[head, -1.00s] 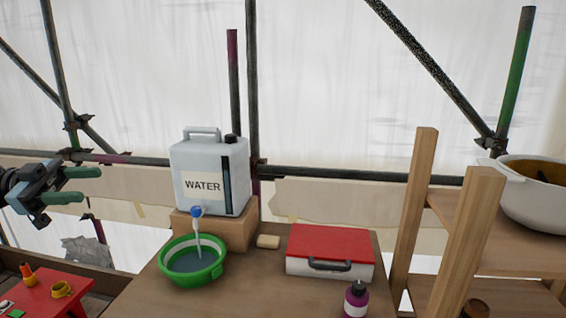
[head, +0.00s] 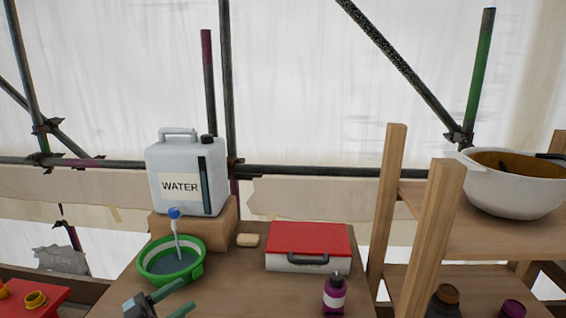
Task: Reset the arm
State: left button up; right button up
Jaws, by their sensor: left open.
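My left gripper (head: 168,296) shows at the bottom of the head view, low and in front of the green basin (head: 203,268). Its two green fingers are apart with nothing seen between them. Most of its arm is below the frame. My right gripper is not in the head view.
A white water container (head: 207,190) stands on a wooden block (head: 221,233) on the table. A soap bar (head: 248,240), a red-lidded case (head: 309,238) and a purple bottle (head: 334,297) stand to the right. A wooden shelf (head: 480,240) holds a white pot (head: 510,190). A red surface (head: 38,303) is at lower left.

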pick_arm(q)
jog(key=s+d+f+n+t+y, duration=0.2)
jog(key=s+f+n+y, duration=0.25)
jog(key=s+f, duration=0.35)
jog(key=s+d+f+n+t+y, duration=0.2)
jog(key=s+f+n+y, duration=0.3)
jog(key=f, duration=0.5)
jog(key=s+f+g+y, duration=0.3)
jog(key=s+f, duration=0.2)
jog(key=s, duration=0.6)
jog(key=s+a+f+n+g+y, duration=0.1)
jog(key=s+f+g+y, duration=0.2)
jog(key=s, duration=0.9)
notch_tip(320, 180, down, 2)
jog(key=shift+a+f+g, duration=0.2)
jog(key=shift+f+g, duration=0.05)
jog(key=shift+g, duration=0.45)
jog(key=shift+y, duration=0.25)
dwell(2.8)
